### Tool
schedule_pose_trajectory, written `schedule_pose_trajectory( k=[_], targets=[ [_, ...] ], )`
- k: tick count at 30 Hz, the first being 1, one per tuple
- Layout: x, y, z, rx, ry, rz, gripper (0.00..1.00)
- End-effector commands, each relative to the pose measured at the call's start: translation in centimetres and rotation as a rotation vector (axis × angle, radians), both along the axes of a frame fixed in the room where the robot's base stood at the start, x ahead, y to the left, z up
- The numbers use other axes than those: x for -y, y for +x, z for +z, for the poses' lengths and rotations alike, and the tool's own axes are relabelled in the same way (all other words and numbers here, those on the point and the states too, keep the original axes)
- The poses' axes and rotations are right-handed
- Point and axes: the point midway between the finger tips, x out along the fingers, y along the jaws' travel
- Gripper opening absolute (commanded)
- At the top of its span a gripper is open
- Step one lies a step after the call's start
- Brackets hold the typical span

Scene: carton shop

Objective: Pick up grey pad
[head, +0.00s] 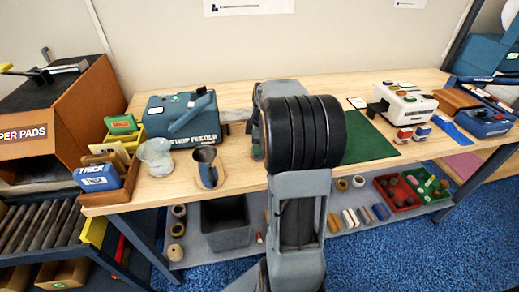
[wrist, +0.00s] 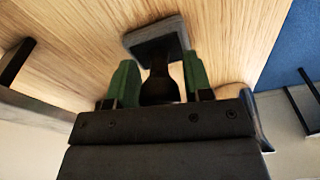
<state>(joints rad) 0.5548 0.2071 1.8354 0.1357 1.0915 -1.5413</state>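A dark, rounded stem-like part (wrist: 159,88) sits between the fingers and appears to join the pad; I cannot tell for sure. The two green fingers stand apart, with a gap on each side of the dark part. My gripper is open and holds nothing that I can see. In the head view my arm hides the gripper and the pad.
A green mat (head: 365,140) and a white machine (head: 402,105) are at right. A brown carton (head: 75,115) stands far left.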

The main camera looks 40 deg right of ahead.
Motion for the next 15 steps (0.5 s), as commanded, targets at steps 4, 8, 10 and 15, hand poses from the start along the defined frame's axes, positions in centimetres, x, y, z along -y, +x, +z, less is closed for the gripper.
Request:
schedule_pose_trajectory(
  k=[4,8,10,15],
  targets=[
    [0.02,0.0,0.02,0.0,0.0,0.0,0.32],
    [0.02,0.0,0.03,0.0,0.0,0.0,0.19],
    [0.01,-0.01,0.03,0.0,0.0,0.0,0.13],
    [0.02,0.0,0.05,0.001,-0.001,0.0,0.1]
  ],
)
